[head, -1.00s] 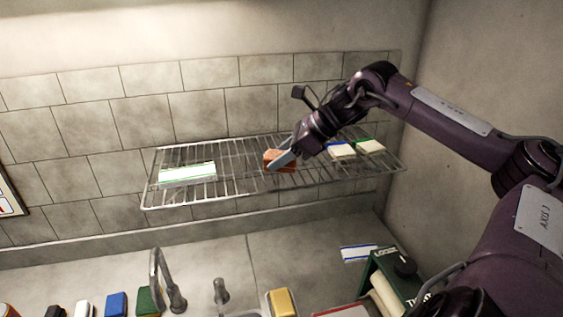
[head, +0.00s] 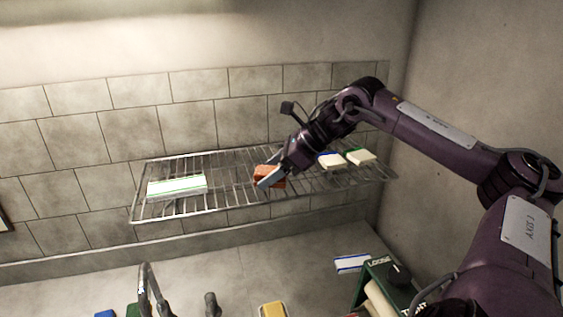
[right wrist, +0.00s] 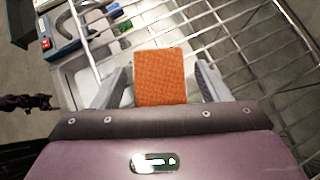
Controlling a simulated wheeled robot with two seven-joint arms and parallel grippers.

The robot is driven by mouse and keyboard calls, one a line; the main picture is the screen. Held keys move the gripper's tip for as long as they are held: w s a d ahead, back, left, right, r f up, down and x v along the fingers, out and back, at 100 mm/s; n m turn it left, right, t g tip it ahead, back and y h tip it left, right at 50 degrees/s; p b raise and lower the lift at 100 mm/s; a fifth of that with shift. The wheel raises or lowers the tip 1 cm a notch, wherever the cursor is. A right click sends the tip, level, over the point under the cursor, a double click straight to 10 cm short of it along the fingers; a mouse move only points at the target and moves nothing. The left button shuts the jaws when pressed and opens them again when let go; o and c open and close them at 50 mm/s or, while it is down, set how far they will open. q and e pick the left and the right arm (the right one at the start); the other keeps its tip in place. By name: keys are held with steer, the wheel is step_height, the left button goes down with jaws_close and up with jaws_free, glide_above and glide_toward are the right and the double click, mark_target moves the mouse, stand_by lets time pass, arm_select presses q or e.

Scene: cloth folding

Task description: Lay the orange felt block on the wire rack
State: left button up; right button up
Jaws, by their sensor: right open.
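The orange felt block (head: 268,171) lies on the wire rack (head: 228,205), near its middle. My right gripper (head: 266,175) is at the block with its fingers open. In the right wrist view the orange block (right wrist: 160,77) stands between the two grey fingers (right wrist: 162,82), with a gap on each side. One finger covers part of the block in the head view. My left gripper is in neither view.
A white block with a green stripe (head: 177,187) lies on the rack's left part. Two pale blocks, blue-edged (head: 330,161) and green-edged (head: 361,157), lie right of my gripper. Below are a faucet (head: 147,285), a yellow sponge (head: 272,310) and a green box (head: 385,275).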

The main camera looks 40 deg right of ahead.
steer(key=b+v, duration=0.3)
steer(key=shift+s+d+b, duration=0.2)
steer(key=shift+d+b, duration=0.05)
steer(key=shift+b, duration=0.15)
steer(key=b+v, duration=0.2)
steer(key=v, duration=0.6)
steer(key=shift+r, duration=0.4)
steer(key=shift+s+f, duration=0.1)
